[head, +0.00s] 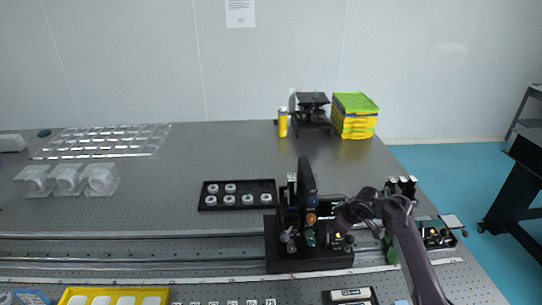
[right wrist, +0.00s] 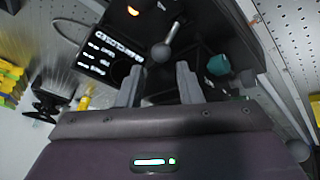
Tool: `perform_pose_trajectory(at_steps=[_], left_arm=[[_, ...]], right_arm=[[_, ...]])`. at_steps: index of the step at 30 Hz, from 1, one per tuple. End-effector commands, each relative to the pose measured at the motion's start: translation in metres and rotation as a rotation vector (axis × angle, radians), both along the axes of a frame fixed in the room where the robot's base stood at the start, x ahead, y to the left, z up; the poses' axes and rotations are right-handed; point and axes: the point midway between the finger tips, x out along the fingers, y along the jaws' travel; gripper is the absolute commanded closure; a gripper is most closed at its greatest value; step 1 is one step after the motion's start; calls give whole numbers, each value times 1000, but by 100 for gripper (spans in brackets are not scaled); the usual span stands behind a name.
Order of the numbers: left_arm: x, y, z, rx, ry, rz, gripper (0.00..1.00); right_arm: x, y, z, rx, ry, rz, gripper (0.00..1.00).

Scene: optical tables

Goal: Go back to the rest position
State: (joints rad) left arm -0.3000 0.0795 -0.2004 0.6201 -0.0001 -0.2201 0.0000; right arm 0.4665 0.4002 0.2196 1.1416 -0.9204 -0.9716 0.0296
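My right arm comes in from the lower right in the head view. Its gripper (head: 345,212) is beside the black optical mount (head: 306,185), close to its small knobs. In the right wrist view the two grey fingers of the right gripper (right wrist: 160,75) stand apart with a gap between them. A grey ball-ended knob (right wrist: 164,52) shows just beyond the fingertips, and I see nothing clamped. A lit orange spot and a green knob (right wrist: 219,64) are on the black mount ahead. My left gripper is in neither view.
A black tray (head: 237,207) with white rings lies left of the mount. Rails run along the table (head: 220,150). Clear boxes (head: 68,180) are at left, yellow-green bins (head: 355,116) at the back. A yellow tray (head: 75,297) is at the front. The table's middle back is clear.

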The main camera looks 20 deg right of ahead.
Motion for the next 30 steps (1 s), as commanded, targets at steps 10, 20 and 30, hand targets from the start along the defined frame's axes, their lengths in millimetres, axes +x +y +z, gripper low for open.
perform_pose_trajectory(at_steps=[10,20,30], left_arm=[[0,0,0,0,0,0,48],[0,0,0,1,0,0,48],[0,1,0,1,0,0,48]], right_arm=[[-56,47,-31,-113,45,-55,68],[-194,148,-17,-75,114,-215,68],[-275,190,20,49,188,-329,68]])
